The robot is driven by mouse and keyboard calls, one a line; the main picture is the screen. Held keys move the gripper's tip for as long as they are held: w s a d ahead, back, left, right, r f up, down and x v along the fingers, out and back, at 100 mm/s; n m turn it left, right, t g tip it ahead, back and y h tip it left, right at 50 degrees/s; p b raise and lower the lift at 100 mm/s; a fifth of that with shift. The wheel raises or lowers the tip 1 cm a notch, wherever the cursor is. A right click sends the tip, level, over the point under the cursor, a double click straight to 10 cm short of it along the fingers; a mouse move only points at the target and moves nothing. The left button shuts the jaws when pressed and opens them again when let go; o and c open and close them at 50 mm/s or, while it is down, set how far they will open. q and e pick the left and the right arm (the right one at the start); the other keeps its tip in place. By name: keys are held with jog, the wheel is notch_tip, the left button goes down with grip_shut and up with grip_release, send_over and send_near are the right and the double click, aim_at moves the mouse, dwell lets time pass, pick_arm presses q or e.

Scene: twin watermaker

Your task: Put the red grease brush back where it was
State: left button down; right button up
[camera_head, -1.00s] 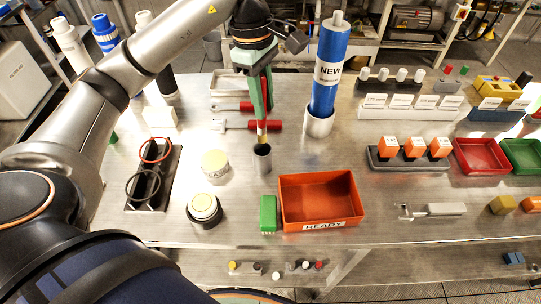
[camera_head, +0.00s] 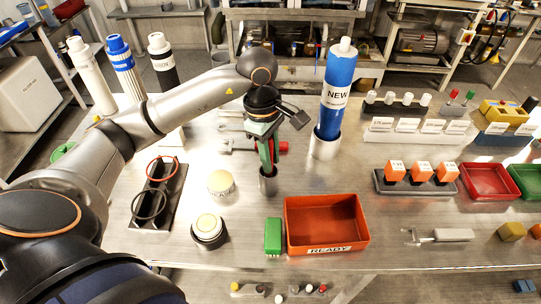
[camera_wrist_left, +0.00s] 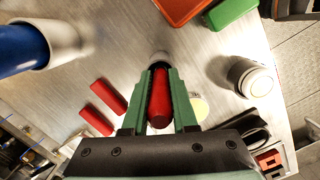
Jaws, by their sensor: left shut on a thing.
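My left gripper (camera_head: 267,155) points down over the small grey metal cup (camera_head: 268,183) near the middle of the bench. It is shut on the red grease brush, whose red handle (camera_wrist_left: 160,98) shows between the green fingers in the left wrist view. The brush stands about upright, and its bristle end is hidden, apparently inside the cup. The cup's rim (camera_wrist_left: 160,57) shows just beyond the handle in the wrist view. My right gripper is not in view.
A blue filter (camera_head: 335,95) marked NEW stands in a white holder right of the gripper. Red-handled tools (camera_head: 262,147) lie behind the cup. An orange READY tray (camera_head: 327,243), a green block (camera_head: 273,236) and a cream disc (camera_head: 221,183) are close by.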

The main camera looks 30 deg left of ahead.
pick_arm(q)
jog(key=shift+f, duration=0.2)
jog(key=c, duration=0.7)
grip_release()
jog(key=shift+r, duration=0.1)
jog(key=r, duration=0.4)
jog(key=a+r, duration=0.1)
jog(key=r, duration=0.7)
jog(key=shift+a+r, duration=0.1)
jog(key=shift+a, duration=0.1)
